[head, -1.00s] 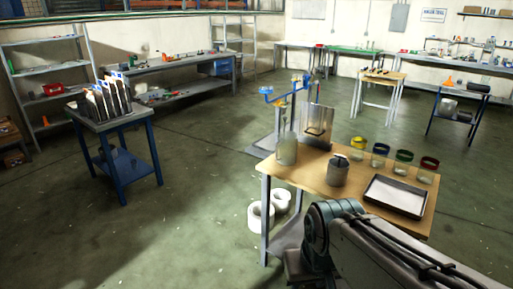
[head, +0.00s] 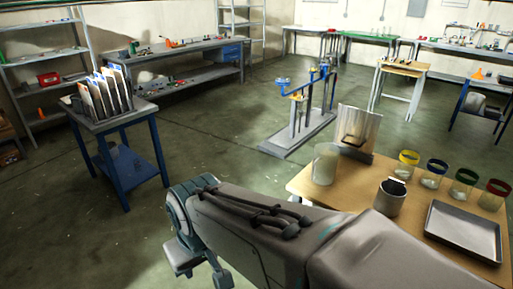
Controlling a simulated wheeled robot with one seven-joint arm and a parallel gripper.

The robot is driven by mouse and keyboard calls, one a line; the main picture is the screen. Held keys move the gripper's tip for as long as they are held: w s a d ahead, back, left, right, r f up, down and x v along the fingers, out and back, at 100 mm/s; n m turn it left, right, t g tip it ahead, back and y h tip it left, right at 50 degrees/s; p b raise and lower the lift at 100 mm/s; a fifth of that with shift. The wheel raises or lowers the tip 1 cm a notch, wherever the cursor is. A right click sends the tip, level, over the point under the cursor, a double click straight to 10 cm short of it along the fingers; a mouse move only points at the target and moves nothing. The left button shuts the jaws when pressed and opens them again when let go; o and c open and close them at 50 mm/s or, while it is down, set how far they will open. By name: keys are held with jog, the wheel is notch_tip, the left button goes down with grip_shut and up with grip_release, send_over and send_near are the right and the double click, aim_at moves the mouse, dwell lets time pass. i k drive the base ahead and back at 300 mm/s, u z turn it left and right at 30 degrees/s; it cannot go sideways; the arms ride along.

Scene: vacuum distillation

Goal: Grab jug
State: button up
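A dark grey metal jug (head: 389,199) stands upright on the wooden table (head: 317,185) at the right, with a light tab at its rim. It is the likeliest match for the jug, though a clear glass vessel (head: 325,165) stands to its left. My arm crosses the lower middle of the view, in front of the table. The fingers of my gripper cannot be made out. Nothing is seen touching the jug.
A shallow metal tray (head: 463,232) and several jars with coloured rims, one yellow (head: 408,166), are right of the jug. A metal plate stand (head: 358,132) is behind. A blue cart (head: 119,157) stands left. Open floor lies between.

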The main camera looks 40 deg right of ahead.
aim_at(325, 158)
jog(key=z, duration=0.35)
jog(key=i, duration=0.95)
jog(key=z, duration=1.2)
jog(key=i, duration=0.5)
jog(key=z, duration=0.5)
